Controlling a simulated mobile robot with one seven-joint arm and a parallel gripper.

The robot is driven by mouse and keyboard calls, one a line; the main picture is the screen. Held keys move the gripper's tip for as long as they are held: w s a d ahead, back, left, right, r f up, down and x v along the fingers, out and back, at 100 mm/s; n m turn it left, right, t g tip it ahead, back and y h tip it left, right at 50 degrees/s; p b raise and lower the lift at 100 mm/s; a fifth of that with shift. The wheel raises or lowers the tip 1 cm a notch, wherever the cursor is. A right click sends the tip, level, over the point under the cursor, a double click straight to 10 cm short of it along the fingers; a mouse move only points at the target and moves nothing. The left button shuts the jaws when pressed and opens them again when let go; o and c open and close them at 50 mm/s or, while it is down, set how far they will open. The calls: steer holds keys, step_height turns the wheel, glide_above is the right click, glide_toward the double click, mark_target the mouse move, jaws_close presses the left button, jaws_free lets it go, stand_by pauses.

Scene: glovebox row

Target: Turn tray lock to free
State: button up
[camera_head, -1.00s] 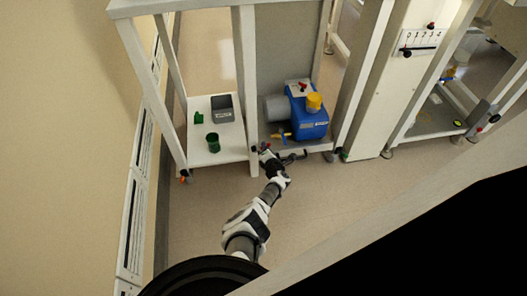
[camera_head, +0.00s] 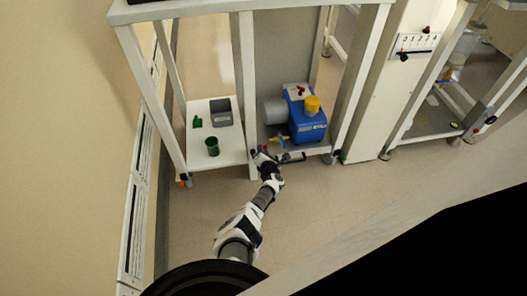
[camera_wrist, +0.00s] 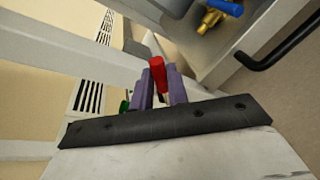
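The tray (camera_head: 316,150) under the blue pump has a black bar handle (camera_head: 291,158) at its front edge; the handle also shows in the wrist view (camera_wrist: 290,45). A red lever (camera_wrist: 157,72), which looks like the tray lock, stands between the purple fingers of my gripper (camera_wrist: 160,82) in the wrist view. The fingers flank it closely on both sides and appear closed on it. In the head view my gripper (camera_head: 262,155) is at the tray's front left, beside the handle, and hides the lock. The lever's base and any lock markings are hidden.
A blue pump (camera_head: 307,125) with a yellow cap and a blue-handled brass valve (camera_wrist: 215,16) sits on the tray. White frame posts stand close by. Floor in front is clear.

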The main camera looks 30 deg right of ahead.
steer(key=o, duration=0.4)
steer(key=shift+w+r, duration=0.15)
steer(key=shift+w, duration=0.05)
steer(key=shift+s, duration=0.1)
steer(key=p+v, duration=0.9)
steer(key=v, duration=0.4)
steer(key=shift+s+a, duration=0.1)
steer(key=shift+s, duration=0.25)
